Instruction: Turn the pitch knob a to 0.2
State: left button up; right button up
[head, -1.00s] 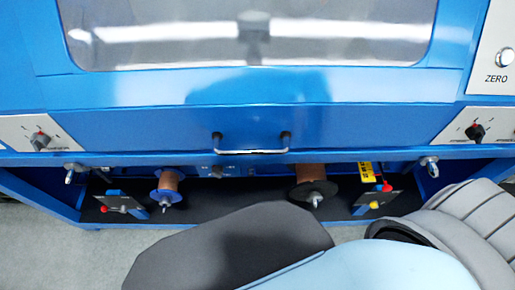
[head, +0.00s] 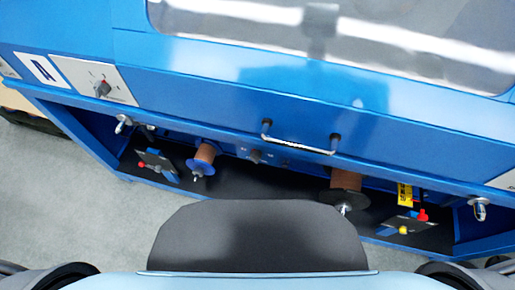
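A dark knob with a red mark (head: 102,88) sits on a white scale panel (head: 120,91) at the left of the blue machine front in the head view. A white plate with the letter A (head: 42,70) is just left of that panel. The panel's small print is too small to read, so I cannot confirm that this is pitch knob a or tell its value. Nothing touches the knob. Neither of my grippers is in view.
A blue-flanged spool (head: 201,164) and a black-flanged spool (head: 345,187) stand in the open lower bay, with small levers beside them. A metal handle (head: 299,146) juts from the front below the clear window (head: 400,45). Grey floor (head: 60,190) is free at lower left.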

aim_at(255, 154)
jog(key=z, duration=0.55)
jog(key=k, duration=1.25)
jog(key=z, duration=1.05)
jog(key=i, duration=0.6)
jog(key=u, duration=0.45)
